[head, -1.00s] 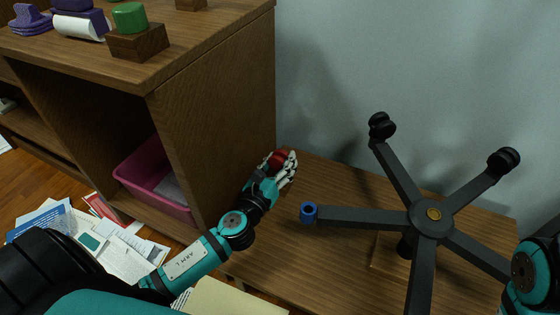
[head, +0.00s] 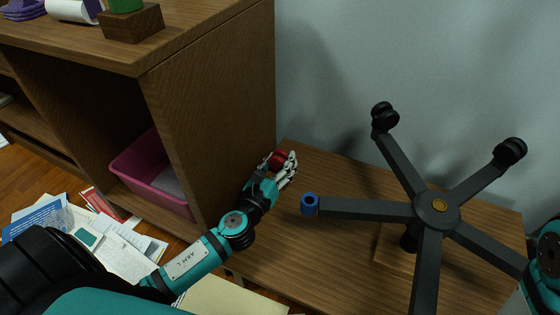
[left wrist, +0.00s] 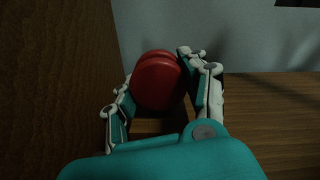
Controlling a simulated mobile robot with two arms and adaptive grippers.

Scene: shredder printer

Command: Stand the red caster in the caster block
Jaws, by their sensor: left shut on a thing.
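The red caster (head: 278,161), a pair of red wheels, is in the fingers of my left gripper (head: 280,168). In the left wrist view the red caster (left wrist: 157,80) sits between the fingers of my left gripper (left wrist: 155,85), wheels facing up and away; its stem is hidden. The gripper is beside the shelf's side panel, over the low wooden surface. A dark wooden block (head: 132,28) on the shelf top at upper left carries a green cylinder; I cannot tell if this is the caster block. My right gripper is out of view.
An upturned black chair base (head: 437,208) stands on the low wooden table (head: 335,250), with a blue socket (head: 309,204) on its left leg. A pink bin (head: 152,174) is inside the shelf (head: 205,110). Papers (head: 120,255) lie on the floor.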

